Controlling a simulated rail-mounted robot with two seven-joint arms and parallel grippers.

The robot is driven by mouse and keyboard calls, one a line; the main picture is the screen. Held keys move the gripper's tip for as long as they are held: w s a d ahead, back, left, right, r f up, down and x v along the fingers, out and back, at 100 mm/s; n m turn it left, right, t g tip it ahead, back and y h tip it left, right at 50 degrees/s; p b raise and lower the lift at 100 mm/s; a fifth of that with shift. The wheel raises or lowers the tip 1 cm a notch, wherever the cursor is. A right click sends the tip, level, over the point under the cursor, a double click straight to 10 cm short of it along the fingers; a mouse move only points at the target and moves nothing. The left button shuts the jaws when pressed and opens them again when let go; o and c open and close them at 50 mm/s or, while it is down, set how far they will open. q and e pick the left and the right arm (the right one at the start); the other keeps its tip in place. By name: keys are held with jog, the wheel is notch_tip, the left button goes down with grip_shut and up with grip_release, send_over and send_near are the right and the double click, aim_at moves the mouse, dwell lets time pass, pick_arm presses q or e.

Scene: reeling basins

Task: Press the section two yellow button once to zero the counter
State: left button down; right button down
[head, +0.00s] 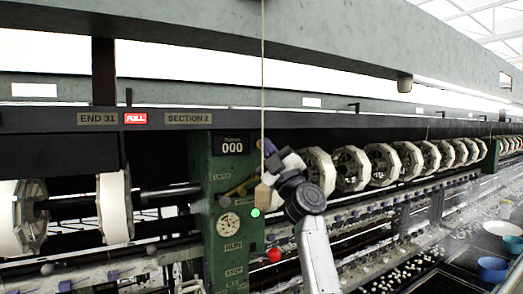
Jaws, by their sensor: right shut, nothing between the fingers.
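The green section two post (222,262) stands left of centre in the head view. The counter (232,147) near its top reads 000. I cannot make out the yellow button; my right gripper and the hanging wooden handle may hide it. My right gripper (268,150) is shut and empty, just right of the counter and close to the post's right edge. I cannot tell whether it touches the post. My left gripper is not in view.
A cord with a wooden handle (262,196) hangs in front of the post. A green knob (255,212) and a red knob (274,254) stick out below. White reels (320,168) line the right; another reel (114,208) is left. Bowls (493,268) stand far right.

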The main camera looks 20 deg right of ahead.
jog(key=shift+s, duration=0.15)
dwell(0.3)
jog(key=shift+s+d+b, duration=0.25)
jog(key=shift+s+b, duration=0.55)
jog(key=shift+s, duration=0.45)
jog(key=shift+s+d+b, duration=0.25)
jog(key=shift+s+b, duration=0.55)
jog(key=shift+s, duration=0.4)
